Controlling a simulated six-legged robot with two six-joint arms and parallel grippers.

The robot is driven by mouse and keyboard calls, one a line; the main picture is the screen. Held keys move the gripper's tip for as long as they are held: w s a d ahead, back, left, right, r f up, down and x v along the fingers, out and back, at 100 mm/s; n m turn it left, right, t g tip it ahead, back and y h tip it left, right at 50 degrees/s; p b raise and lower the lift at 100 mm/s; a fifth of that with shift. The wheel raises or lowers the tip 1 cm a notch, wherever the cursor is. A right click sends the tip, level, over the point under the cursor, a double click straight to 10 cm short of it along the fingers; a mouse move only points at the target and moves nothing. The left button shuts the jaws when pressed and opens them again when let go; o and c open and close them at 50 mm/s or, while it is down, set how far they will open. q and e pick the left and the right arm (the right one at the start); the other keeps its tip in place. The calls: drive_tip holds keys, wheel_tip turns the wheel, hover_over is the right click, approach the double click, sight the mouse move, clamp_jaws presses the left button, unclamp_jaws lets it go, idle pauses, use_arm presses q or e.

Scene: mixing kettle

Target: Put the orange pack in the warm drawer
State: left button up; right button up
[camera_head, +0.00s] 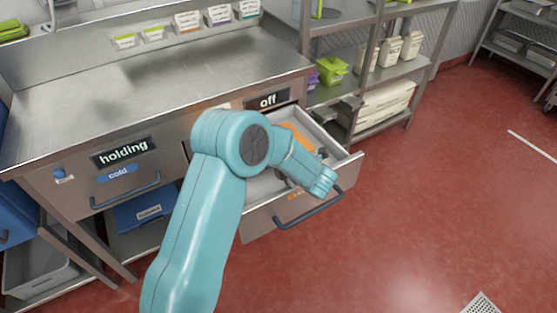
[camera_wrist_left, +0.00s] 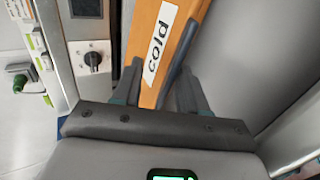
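The orange pack (camera_head: 297,137) is inside the open drawer (camera_head: 352,157), partly hidden behind my left arm. In the left wrist view the orange pack (camera_wrist_left: 178,42) carries a white label reading "cold" and runs up between the fingers. My left gripper (camera_wrist_left: 161,75) has one finger against each side of it and looks shut on it. In the head view my left gripper (camera_head: 287,180) is low in the drawer and mostly hidden by its own wrist. The drawer has a dark handle and orange lettering, too small to read; the sign above reads "off". My right gripper is out of view.
A shut drawer marked "cold" (camera_head: 117,173) is to the left, under a sign reading "holding" (camera_head: 124,151). The steel counter (camera_head: 110,95) above is mostly clear. A shelf rack (camera_head: 420,75) stands behind the open drawer.

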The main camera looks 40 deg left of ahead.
use_arm(q)
drive_tip(key=shift+s+f, duration=0.2)
drive_tip(key=shift+f, duration=0.1)
drive_tip(key=v, duration=0.4)
drive_tip(key=p+v, duration=0.1)
drive_tip(key=v, duration=0.2)
drive_tip(key=r+v, duration=0.1)
drive_tip(key=v, duration=0.3)
drive_tip(key=shift+w+r+p, duration=0.2)
drive_tip(key=shift+p, duration=0.15)
drive_tip(key=shift+s+d+r, duration=0.2)
drive_tip(key=shift+d, duration=0.15)
drive_tip(key=shift+w+f, duration=0.1)
